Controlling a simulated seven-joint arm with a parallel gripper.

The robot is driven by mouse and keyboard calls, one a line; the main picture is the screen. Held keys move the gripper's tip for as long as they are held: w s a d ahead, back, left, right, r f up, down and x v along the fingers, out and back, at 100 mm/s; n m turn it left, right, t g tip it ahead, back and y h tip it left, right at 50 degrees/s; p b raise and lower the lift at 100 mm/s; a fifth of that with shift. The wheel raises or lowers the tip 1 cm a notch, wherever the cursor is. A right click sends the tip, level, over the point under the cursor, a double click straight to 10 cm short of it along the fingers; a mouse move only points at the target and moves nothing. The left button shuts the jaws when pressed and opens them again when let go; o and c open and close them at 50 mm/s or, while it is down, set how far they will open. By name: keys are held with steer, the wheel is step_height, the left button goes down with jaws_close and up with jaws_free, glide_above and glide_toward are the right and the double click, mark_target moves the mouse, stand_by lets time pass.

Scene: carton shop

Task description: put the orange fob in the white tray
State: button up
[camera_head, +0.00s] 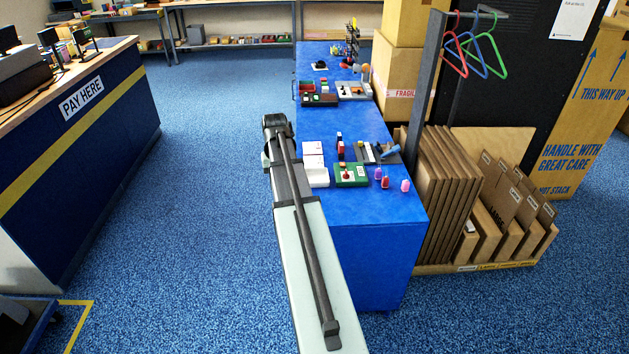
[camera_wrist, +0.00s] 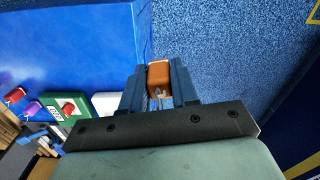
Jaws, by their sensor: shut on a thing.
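My gripper (camera_wrist: 158,88) is shut on the orange fob (camera_wrist: 159,74), which sits between its two dark fingers in the wrist view. In that view the held fob is beside the blue counter's edge, with carpet behind it. The white tray (camera_wrist: 104,102) lies just left of the fingers, partly hidden by them. In the head view the white tray (camera_head: 318,178) stands on the counter's left side, close to my arm. My gripper and the held fob are hidden behind my arm there.
A green tray (camera_head: 342,181) holding a red piece is right of the white tray. White boxes (camera_head: 313,150) stand behind the white tray. The blue counter (camera_head: 350,123) has clear room in its middle.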

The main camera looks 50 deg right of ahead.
steer(key=s+d+m, duration=0.2)
steer(key=s+d, duration=0.1)
steer(key=d, duration=1.2)
glide_above(322, 175)
steer(key=s+a, duration=0.3)
steer(key=f, duration=0.1)
steer(key=shift+w+a+f, duration=0.1)
steer(key=shift+f, duration=4.8)
steer(key=shift+f, duration=0.15)
steer(key=o, duration=1)
step_height(322, 175, up, 12)
steer(key=shift+r, duration=0.2)
